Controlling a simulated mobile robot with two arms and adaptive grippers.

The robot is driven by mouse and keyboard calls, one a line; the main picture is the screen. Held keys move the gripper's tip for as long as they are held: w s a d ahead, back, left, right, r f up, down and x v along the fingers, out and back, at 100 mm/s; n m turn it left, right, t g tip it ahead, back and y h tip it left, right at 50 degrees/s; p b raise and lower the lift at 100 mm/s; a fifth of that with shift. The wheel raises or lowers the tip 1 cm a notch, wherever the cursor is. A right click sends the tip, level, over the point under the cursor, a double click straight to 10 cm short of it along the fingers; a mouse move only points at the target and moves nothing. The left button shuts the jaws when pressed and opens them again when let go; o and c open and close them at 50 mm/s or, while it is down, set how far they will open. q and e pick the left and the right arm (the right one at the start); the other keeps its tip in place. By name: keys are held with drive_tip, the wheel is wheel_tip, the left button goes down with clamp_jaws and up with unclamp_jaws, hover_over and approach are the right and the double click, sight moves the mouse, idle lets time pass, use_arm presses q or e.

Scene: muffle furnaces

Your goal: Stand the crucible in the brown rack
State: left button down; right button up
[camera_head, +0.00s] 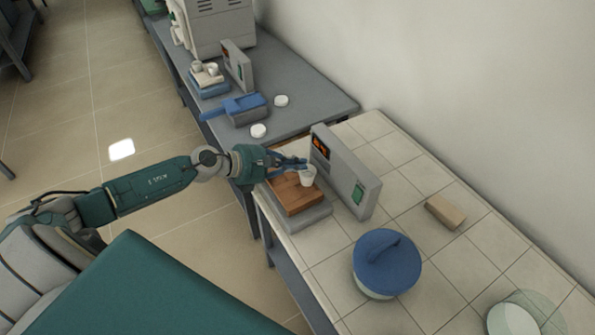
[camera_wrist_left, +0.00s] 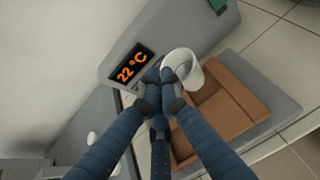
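The crucible (camera_head: 308,177) is a small white cup, upright at the right side of the brown rack (camera_head: 291,198). It also shows in the left wrist view (camera_wrist_left: 187,72). I cannot tell whether its base is seated in the rack or just above it. The brown wooden rack (camera_wrist_left: 226,108) is a stepped block on a grey plate. My left gripper (camera_head: 301,163) reaches in from the left. Its blue fingertips (camera_wrist_left: 162,76) are close together at the crucible's rim, pinching its wall. My right gripper is in neither view.
A grey panel with an orange display (camera_head: 347,172), reading 22 °C in the wrist view, stands right behind the crucible. A blue-lidded pot (camera_head: 386,264), a tan block (camera_head: 445,212) and a glass dish (camera_head: 514,318) are on the tiled top. A blue tool (camera_head: 234,106) lies beyond.

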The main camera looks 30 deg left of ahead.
use_arm(q)
wheel_tip(320, 180, down, 3)
drive_tip(key=shift+f, duration=0.25)
drive_tip(key=c, duration=2)
unclamp_jaws()
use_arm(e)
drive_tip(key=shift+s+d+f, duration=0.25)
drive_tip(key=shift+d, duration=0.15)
